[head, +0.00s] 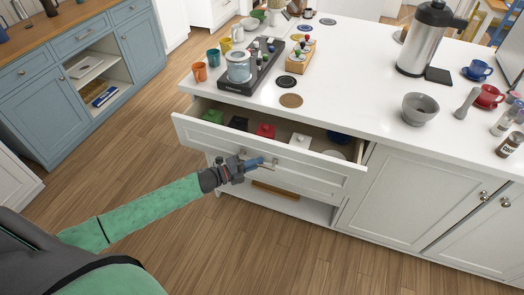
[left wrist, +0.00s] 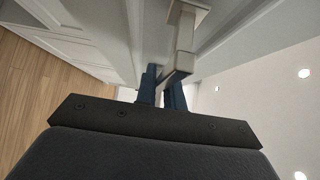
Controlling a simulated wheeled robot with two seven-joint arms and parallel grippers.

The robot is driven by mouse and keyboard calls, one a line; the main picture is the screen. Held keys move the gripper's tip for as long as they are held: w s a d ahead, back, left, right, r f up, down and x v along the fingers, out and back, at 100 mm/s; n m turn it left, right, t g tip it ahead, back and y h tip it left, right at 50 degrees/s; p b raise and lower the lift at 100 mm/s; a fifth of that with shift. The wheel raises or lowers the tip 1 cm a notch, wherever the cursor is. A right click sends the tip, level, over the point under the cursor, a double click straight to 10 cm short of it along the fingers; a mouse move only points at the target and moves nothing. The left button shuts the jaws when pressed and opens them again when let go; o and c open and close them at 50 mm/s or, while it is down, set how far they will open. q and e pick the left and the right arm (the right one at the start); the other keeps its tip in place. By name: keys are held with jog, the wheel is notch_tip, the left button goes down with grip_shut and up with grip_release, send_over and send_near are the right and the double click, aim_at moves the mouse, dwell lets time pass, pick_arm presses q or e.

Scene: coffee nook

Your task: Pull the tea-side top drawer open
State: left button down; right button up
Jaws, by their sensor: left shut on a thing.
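The white top drawer (head: 222,137) stands pulled out from the white island in the head view. Inside it I see several small items, among them a red one (head: 265,131), a white one (head: 300,140) and green ones. My left gripper (head: 268,163) is at the drawer front, shut on the metal drawer handle (head: 277,168). In the left wrist view the handle (left wrist: 184,45) runs down between the dark blue fingers (left wrist: 163,92), which hide part of it. My right gripper is not in view.
The white counter (head: 350,95) above carries a dark tray (head: 262,72) with a glass kettle, orange cups (head: 199,71), a grey bowl (head: 419,108) and a steel urn (head: 428,40). A blue cabinet (head: 60,100) stands at left. Wooden floor (head: 120,150) between them is clear.

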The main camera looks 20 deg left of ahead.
pick_arm(q)
jog(key=s, duration=1.5)
jog(key=shift+a, duration=0.3)
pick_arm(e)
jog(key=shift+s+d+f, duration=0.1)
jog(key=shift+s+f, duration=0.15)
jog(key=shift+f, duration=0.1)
pick_arm(q)
jog(key=shift+f, duration=0.1)
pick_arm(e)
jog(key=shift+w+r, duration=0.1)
pick_arm(q)
jog(key=c, duration=1.5)
grip_release()
jog(key=shift+s, duration=0.1)
